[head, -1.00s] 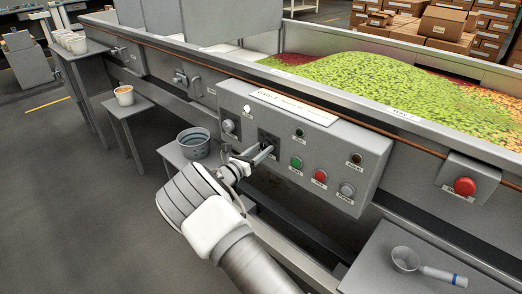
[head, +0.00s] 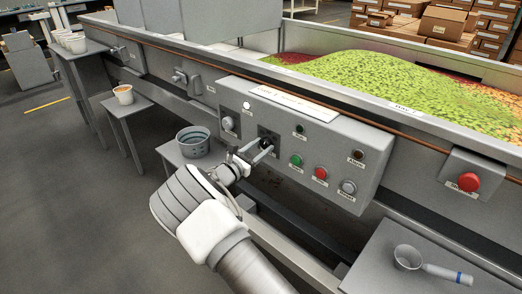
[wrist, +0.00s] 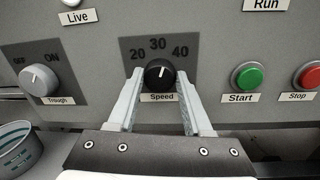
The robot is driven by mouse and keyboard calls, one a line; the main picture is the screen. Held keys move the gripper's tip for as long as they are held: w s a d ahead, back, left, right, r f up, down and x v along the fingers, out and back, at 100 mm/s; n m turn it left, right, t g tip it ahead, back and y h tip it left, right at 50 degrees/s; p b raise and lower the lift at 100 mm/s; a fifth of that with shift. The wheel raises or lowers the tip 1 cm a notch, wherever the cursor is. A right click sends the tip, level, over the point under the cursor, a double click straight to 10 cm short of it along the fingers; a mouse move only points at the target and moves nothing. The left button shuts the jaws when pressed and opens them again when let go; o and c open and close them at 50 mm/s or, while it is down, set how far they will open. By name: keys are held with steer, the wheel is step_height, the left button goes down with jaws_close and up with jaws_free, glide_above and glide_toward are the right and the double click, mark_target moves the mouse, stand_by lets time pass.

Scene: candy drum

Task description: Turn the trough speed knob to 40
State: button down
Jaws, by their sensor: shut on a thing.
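The black speed knob (wrist: 160,74), labelled "Speed", sits on a dark plate marked 20, 30 and 40 in the wrist view. Its small white pointer mark points nearly straight up, around 30 and slightly toward the 40 side. My gripper (wrist: 158,76) is shut on this knob, with one finger on its left side and one on its right. In the head view my gripper (head: 257,148) reaches the front of the control panel (head: 335,150), and the fingers partly cover the knob.
Left of it is the grey trough OFF/ON knob (wrist: 39,79). Right are the green start button (wrist: 247,76) and red stop button (wrist: 309,75). A grey bucket (head: 194,142) stands on a low stand left of my gripper. A scoop (head: 407,258) lies on the table at front right.

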steer(key=m+b, duration=0.2)
steer(key=m, duration=0.3)
steer(key=shift+f, duration=0.15)
stand_by(0.3)
steer(key=shift+c, duration=1.6)
jaws_free()
steer(key=p+v, duration=0.3)
steer(key=v, duration=1.4)
steer(key=shift+a+f, duration=0.2)
steer(key=shift+s, duration=0.1)
